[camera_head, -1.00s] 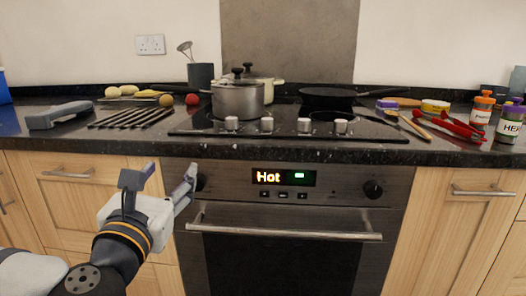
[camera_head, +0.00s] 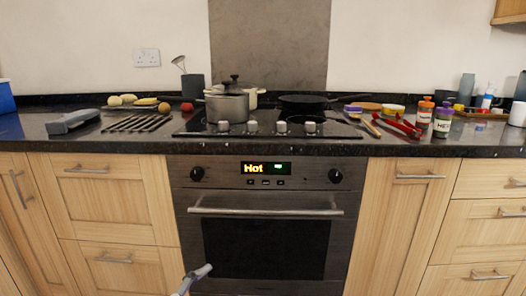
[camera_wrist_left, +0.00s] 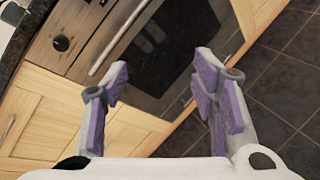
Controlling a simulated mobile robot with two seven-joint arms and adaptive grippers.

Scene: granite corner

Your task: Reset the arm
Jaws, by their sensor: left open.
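My left gripper shows only as one fingertip (camera_head: 196,275) at the bottom of the head view, low in front of the oven (camera_head: 265,240). In the left wrist view the gripper (camera_wrist_left: 160,88) has its two purple-padded fingers spread apart with nothing between them. Past them lie the oven door, wooden cabinet fronts and the dark tiled floor (camera_wrist_left: 275,85). The rest of my left arm is out of the head view. My right gripper is in neither view.
The oven handle (camera_head: 265,211) sticks out above my left fingertip. The dark worktop (camera_head: 400,148) holds a grey pot (camera_head: 228,107), a black pan (camera_head: 303,102), a grey handled tool (camera_head: 72,121), spice jars (camera_head: 442,122) and red tongs (camera_head: 398,126). Drawer handles (camera_head: 114,258) protrude on both sides.

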